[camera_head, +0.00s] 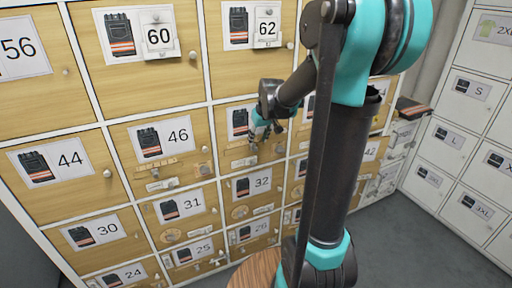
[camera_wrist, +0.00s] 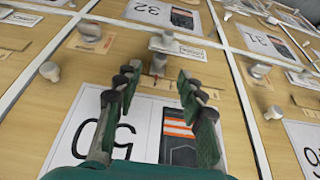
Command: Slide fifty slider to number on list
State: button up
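The door marked 50 (camera_wrist: 100,125) shows upside down in the wrist view, with a dark orange-striped item pictured on its card. Beyond the card lies a pale scale strip (camera_wrist: 178,84). A small grey slider (camera_wrist: 158,62) with a reddish mark and a knob is past the strip, beside a white plate (camera_wrist: 188,51). My gripper (camera_wrist: 156,80) is open, its dark fingers on either side of the slider with a visible gap. I cannot tell whether either touches it. In the head view my gripper (camera_head: 266,128) is at this door, covering its number. No list is readable.
Neighbouring doors, such as door 46 (camera_head: 165,138) and door 32 (camera_head: 252,185), carry knobs and similar strips that stick out. A round door knob (camera_wrist: 50,70) is left of the slider. White lockers (camera_head: 455,140) stand right. A round wooden top (camera_head: 262,272) is below my arm.

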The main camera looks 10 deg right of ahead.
aim_at(255, 148)
jog(key=shift+x, duration=2.8)
jog(key=shift+c, duration=0.4)
grip_shut()
